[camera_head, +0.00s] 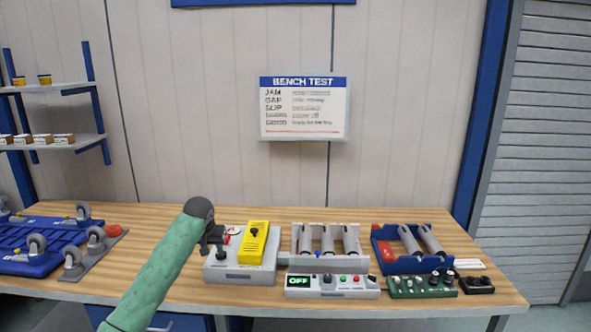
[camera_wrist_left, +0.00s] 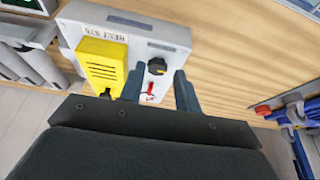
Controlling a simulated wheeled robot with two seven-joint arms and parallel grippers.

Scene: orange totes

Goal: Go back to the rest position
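My left arm reaches in from the lower left in the head view, and my left gripper (camera_head: 215,236) is over the left side of a grey box (camera_head: 240,274). The box carries a yellow unit (camera_head: 253,243) and a dark knob (camera_head: 221,255). In the left wrist view the two fingers of my left gripper (camera_wrist_left: 160,78) stand apart. The grey box (camera_wrist_left: 180,35), the yellow unit (camera_wrist_left: 101,66) and a black knob (camera_wrist_left: 157,66) show beyond them. A small red part (camera_wrist_left: 150,88) shows between the fingers; nothing is clearly gripped. My right gripper is out of view.
On the wooden bench (camera_head: 430,297) stand a control box reading OFF (camera_head: 331,286), a grey roller rack (camera_head: 325,245), a blue roller tray (camera_head: 410,248) and a green knob box (camera_head: 421,285). A blue wheeled frame (camera_head: 40,250) lies at the left. The bench's back strip is clear.

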